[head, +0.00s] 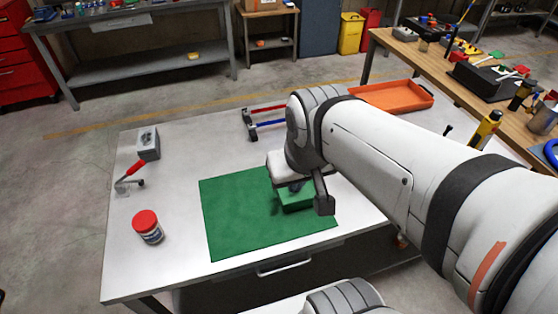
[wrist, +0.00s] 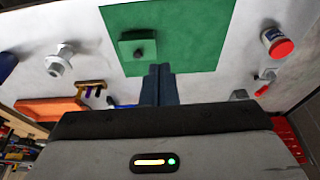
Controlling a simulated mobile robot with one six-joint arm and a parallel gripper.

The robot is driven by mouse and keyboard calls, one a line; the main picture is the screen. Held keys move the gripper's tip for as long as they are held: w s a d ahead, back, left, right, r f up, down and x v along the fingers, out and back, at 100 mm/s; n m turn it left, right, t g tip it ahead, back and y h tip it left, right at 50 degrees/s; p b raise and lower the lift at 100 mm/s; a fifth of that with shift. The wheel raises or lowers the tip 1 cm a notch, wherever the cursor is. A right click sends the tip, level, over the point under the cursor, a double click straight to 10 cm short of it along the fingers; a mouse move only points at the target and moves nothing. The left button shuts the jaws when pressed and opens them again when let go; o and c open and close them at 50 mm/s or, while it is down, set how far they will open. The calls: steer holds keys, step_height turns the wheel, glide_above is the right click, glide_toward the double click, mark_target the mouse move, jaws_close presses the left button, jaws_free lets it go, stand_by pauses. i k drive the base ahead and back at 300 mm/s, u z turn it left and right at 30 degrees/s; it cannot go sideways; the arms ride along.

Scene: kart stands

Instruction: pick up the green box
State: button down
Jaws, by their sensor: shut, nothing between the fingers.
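The green box (head: 299,202) sits on the green mat (head: 232,215) on the white worktop, partly hidden by my arm in the head view. In the wrist view the green box (wrist: 127,47) stands whole on the mat (wrist: 185,30), with a dark round spot on it. My gripper (wrist: 160,69) has its two dark fingers together, with nothing between them. The fingertips appear below and slightly right of the box in the wrist view, apart from it in the picture. The head view does not show the fingertips clearly.
On the worktop stand a red-lidded jar (head: 147,227), a red-handled tool (head: 131,174), a grey block (head: 148,143) and tools with red and blue handles (head: 262,118). An orange tray (head: 392,96) lies at the back right.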

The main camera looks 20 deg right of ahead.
mark_target(286, 209)
steer(key=z, duration=0.7)
steer(key=k, duration=1.15)
steer(key=u, duration=0.55)
steer(key=i, duration=1)
steer(key=u, duration=0.1)
